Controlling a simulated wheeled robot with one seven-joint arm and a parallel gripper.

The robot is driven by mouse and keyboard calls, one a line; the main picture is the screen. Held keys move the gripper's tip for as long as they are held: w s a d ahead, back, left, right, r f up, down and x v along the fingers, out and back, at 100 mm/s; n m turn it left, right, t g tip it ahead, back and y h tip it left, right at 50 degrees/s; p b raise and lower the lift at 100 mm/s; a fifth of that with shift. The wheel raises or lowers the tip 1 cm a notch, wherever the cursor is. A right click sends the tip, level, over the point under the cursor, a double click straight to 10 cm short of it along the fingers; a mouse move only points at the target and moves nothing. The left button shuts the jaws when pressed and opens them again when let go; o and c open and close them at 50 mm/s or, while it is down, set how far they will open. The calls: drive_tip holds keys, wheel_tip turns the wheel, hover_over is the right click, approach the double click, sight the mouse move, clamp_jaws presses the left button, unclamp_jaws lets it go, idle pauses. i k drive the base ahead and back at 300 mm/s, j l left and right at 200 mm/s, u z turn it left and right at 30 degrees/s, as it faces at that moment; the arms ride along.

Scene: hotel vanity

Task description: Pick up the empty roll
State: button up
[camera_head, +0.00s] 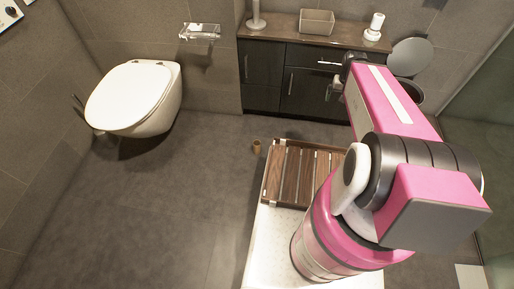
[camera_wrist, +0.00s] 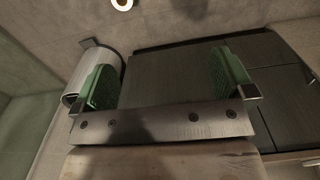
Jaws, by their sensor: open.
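The empty roll (camera_head: 256,147) is a small brown cardboard tube on the grey floor, just left of the wooden slatted tray's far corner in the head view. I cannot make it out in the wrist view. My gripper (camera_wrist: 165,78) shows two green-padded fingers spread wide, with nothing between them. Behind them is a dark cabinet front.
A slatted wooden tray (camera_head: 290,172) sits at my front. A toilet (camera_head: 133,95) hangs at left. The dark vanity (camera_head: 305,88) stands behind, with a bin (camera_wrist: 92,66) beside it and a white ring-shaped thing (camera_wrist: 116,7) beyond. Floor left of the roll is clear.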

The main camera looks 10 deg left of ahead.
sight(256, 143)
drive_tip(key=k+l+u, duration=0.85)
drive_tip(key=k+u, duration=0.4)
